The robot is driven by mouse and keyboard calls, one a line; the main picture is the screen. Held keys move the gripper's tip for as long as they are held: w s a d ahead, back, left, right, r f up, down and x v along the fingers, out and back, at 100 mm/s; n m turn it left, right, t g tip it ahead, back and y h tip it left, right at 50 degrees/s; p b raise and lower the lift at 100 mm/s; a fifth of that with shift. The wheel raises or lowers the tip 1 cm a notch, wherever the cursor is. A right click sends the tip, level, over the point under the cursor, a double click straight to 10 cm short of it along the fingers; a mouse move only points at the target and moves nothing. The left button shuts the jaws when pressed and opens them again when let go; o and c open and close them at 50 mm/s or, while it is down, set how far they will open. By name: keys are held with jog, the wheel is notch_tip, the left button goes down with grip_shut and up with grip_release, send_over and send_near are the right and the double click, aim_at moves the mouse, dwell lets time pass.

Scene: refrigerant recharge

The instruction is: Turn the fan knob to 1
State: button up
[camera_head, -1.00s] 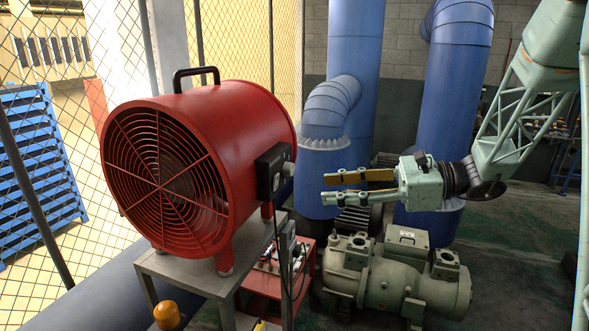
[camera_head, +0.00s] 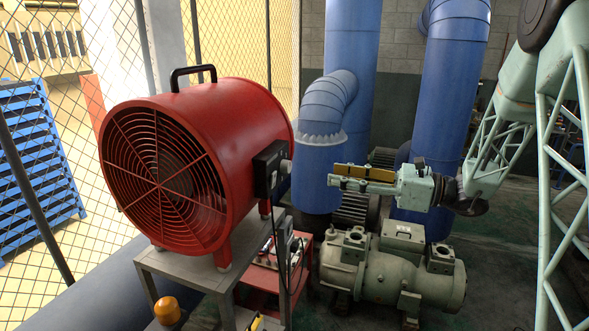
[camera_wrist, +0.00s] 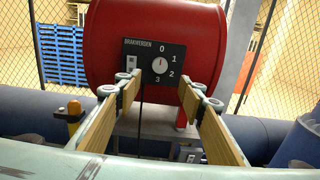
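The red drum fan (camera_head: 200,160) stands on a metal stand at the left, with a black control box (camera_head: 268,170) on its right side. In the wrist view the control panel (camera_wrist: 141,72) shows the white round fan knob (camera_wrist: 159,65) with the marks 0, 1, 2 and 3 around it. The knob's white mark looks to point up towards 0. My gripper (camera_head: 333,176) is to the right of the control box, apart from it, pointing left at it. In the wrist view its two fingers (camera_wrist: 164,92) are spread on either side, with nothing between them.
A grey-green compressor (camera_head: 395,272) stands below my gripper. Blue pipes (camera_head: 345,110) rise behind it. A wire fence (camera_head: 60,130) is behind the fan. An orange lamp (camera_head: 167,310) and a red cart (camera_head: 270,272) are low near the stand. The air between gripper and box looks clear.

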aim_at(290, 167)
jog(key=shift+a, duration=0.1)
jog(key=shift+p+x, duration=0.8)
jog(key=shift+x, duration=6.05)
jog(key=c, duration=0.8)
jog(key=shift+c, duration=0.2)
